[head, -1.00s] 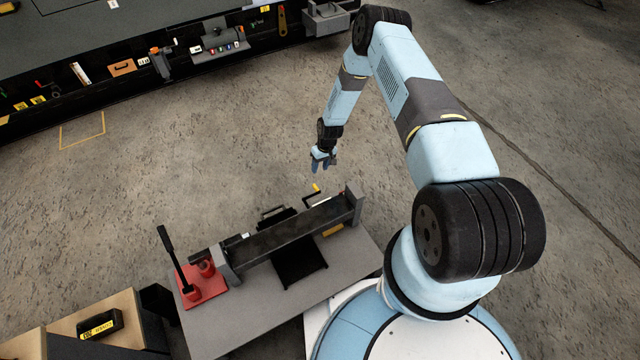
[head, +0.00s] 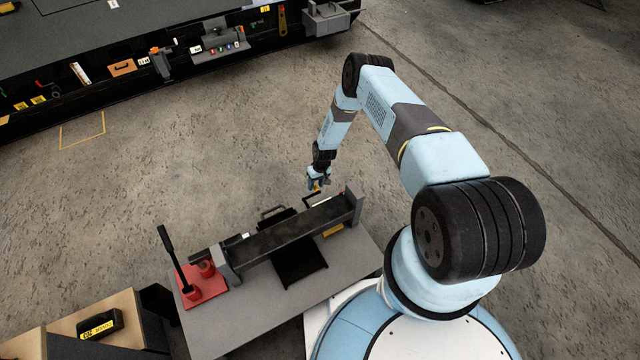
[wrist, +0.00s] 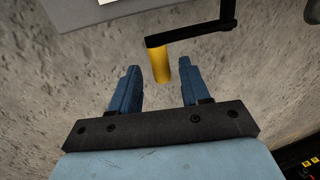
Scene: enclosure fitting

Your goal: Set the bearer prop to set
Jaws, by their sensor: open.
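My gripper (head: 318,187) is low over the far right part of the grey bench, beside a crank with a yellow grip. In the wrist view my gripper (wrist: 160,85) is open, with its two blue fingers apart. The yellow grip (wrist: 159,65) of the crank shows between the fingertips, a little nearer the left one, and I see no contact. A black crank arm (wrist: 195,33) runs from the grip to the upper right. In the head view my gripper partly hides the yellow grip. I cannot tell which part is the bearer prop.
A long dark beam (head: 290,232) lies across the grey bench (head: 235,325) between grey end brackets. A red base (head: 203,288) with an upright black lever (head: 171,255) stands at the bench's left end. A wooden cabinet (head: 75,325) is at lower left. Open floor lies beyond.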

